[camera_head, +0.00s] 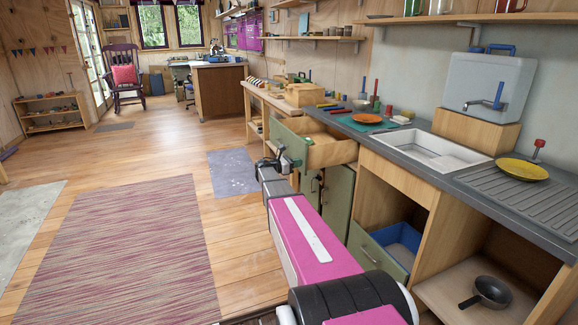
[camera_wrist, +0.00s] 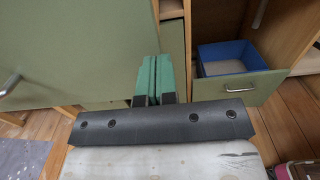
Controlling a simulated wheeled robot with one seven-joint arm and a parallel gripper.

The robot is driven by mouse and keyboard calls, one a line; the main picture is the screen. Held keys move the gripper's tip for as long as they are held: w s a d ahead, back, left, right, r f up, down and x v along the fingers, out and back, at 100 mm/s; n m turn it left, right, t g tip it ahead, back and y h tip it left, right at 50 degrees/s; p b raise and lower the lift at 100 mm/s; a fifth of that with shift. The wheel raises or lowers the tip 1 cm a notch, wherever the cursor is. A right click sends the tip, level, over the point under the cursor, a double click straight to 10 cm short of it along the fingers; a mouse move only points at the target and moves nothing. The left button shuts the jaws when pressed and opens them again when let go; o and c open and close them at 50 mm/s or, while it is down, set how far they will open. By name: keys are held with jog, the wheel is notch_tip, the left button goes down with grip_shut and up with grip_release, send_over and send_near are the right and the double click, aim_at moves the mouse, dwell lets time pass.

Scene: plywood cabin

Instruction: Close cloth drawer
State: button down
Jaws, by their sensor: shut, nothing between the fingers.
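Two green-fronted drawers stand open in the head view; no cloth is clearly visible to tell which is the cloth drawer. The upper drawer (camera_head: 328,153) is pulled out below the counter's left end and has a wooden inside. The lower drawer (camera_head: 382,257) is pulled out under the sink side and holds a blue box (camera_head: 402,236). It also shows at the right of the wrist view (camera_wrist: 258,88), with a metal handle. My gripper (camera_head: 284,163) is at the upper drawer's green front. Its green fingers are shut and empty in the wrist view (camera_wrist: 154,75); contact is unclear.
Green cabinet doors (camera_head: 338,192) are below the upper drawer. A dark pan (camera_head: 487,292) lies on the low shelf at right. The grey counter (camera_head: 430,165) holds a sink (camera_head: 432,149) and a yellow plate (camera_head: 522,169). Open floor and a striped rug (camera_head: 130,250) lie left.

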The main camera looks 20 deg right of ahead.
aim_at(322, 158)
jog(key=shift+d, duration=0.65)
jog(key=d, duration=1.7)
jog(key=w+d, duration=0.1)
jog(key=d, duration=0.8)
jog(key=shift+d, duration=0.35)
jog(key=shift+d+r, duration=0.1)
jog(key=shift+d, duration=0.05)
jog(key=shift+a, duration=0.55)
jog(key=a, duration=1.3)
jog(key=shift+s+a, duration=0.3)
jog(key=shift+a, duration=0.1)
